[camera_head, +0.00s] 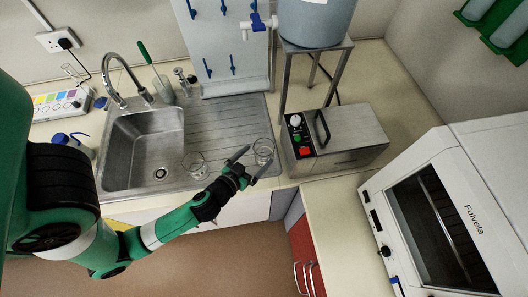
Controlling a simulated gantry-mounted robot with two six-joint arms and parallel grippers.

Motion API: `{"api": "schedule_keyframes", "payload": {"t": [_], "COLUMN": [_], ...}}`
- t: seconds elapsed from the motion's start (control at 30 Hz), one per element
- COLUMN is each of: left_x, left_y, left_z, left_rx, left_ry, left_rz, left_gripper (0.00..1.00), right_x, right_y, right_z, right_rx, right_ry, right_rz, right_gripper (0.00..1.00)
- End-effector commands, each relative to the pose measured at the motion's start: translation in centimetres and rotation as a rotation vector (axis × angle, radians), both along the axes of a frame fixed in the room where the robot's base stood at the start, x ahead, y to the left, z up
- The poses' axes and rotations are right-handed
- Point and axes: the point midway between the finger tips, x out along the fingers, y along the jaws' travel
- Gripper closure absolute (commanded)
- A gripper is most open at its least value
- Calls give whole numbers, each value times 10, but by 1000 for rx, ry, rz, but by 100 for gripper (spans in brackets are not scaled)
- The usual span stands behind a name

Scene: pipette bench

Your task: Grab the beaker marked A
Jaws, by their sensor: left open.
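Two small clear glass beakers stand on the steel drainboard of the sink. The right beaker (264,147) is near the drainboard's front right corner. The left beaker (194,162) stands near the basin's right edge. I cannot read a letter on either one. My left gripper (257,156) is open, its two fingers pointing at the right beaker, which lies at or between the fingertips. I cannot tell whether they touch the glass. My right gripper is not in view.
The sink basin (143,150) and tap (113,88) are left of the beakers. A steel box with buttons (345,138) stands close on the right, and a stand with a tank (315,22) is behind. A white Fulvela machine (460,190) is at far right.

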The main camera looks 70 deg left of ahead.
Motion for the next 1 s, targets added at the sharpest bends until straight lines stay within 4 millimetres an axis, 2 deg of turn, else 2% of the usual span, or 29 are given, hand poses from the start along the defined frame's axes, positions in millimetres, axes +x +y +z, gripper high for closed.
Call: {"api": "schedule_keyframes", "payload": {"t": [0.13, 0.4, 0.67, 1.0], "left_x": [5, 37, 40, 40], "left_y": [3, 25, 27, 27], "left_z": [-1, -17, -20, -20], "left_rx": [1, -1, 0, 0], "left_ry": [-2, -2, 0, 0], "left_rz": [1, 2, -1, -1], "left_gripper": [0, 0, 0, 61], "right_x": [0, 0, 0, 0], "right_y": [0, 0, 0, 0], "right_z": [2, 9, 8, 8], "right_rx": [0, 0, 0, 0], "right_ry": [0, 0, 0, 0], "right_rz": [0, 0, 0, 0], "right_gripper": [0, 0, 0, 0]}}
